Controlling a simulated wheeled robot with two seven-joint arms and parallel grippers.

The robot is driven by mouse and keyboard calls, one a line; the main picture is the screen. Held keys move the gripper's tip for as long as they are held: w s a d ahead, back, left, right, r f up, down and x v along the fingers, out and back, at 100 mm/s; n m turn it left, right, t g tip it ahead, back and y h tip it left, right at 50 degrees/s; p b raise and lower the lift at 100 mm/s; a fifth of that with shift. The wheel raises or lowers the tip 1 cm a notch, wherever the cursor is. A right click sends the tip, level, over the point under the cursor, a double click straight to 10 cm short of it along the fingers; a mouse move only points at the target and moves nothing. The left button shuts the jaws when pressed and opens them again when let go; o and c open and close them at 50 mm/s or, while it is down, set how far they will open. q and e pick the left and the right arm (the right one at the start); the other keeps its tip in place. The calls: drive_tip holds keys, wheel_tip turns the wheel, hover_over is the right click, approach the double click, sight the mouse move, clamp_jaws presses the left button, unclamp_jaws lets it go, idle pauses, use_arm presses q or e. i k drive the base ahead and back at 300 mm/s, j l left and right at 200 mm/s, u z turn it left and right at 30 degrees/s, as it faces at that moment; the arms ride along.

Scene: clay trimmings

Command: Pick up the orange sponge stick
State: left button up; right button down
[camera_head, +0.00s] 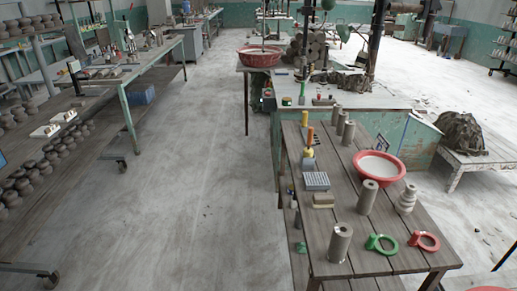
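A slim upright orange stick (310,136), likely the orange sponge stick, stands near the far left edge of the wooden table (342,202) at right. A yellow rounded piece (308,153) shows just below it, over a small grey-blue block (308,164). At this size I cannot tell whether these parts are joined. Neither of my grippers is in the head view.
A red basin (378,181) with pale contents, several grey clay cylinders (341,242), a grey-blue grid block (316,181), a green ring tool (381,244) and a red one (424,240) share the table. The concrete floor (200,190) to its left is clear.

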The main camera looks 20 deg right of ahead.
sight(308, 152)
drive_tip(key=i+j+u, duration=0.5)
drive_tip(key=i, duration=0.3)
drive_tip(key=i+j+z, duration=0.15)
drive_tip(key=i+z, duration=0.2)
drive_tip(key=i, duration=0.25)
drive_tip(key=i+z, duration=0.25)
drive_tip(key=z, duration=0.25)
drive_tip(key=i+j+z, duration=0.1)
drive_tip(key=i+z, duration=0.2)
drive_tip(key=z, duration=0.15)
drive_tip(key=i+j+z, duration=0.2)
drive_tip(key=z, duration=0.3)
drive_tip(key=i+j+z, duration=0.2)
drive_tip(key=z, duration=0.25)
drive_tip(key=i+j+z, duration=0.15)
drive_tip(key=j+z, duration=0.35)
drive_tip(key=i+j+z, duration=0.1)
drive_tip(key=j+z, duration=0.15)
drive_tip(key=z, duration=0.25)
drive_tip(key=j+z, duration=0.35)
drive_tip(key=j, duration=0.2)
drive_tip(key=j+z, duration=0.3)
drive_tip(key=j, duration=0.2)
drive_tip(key=k, duration=0.05)
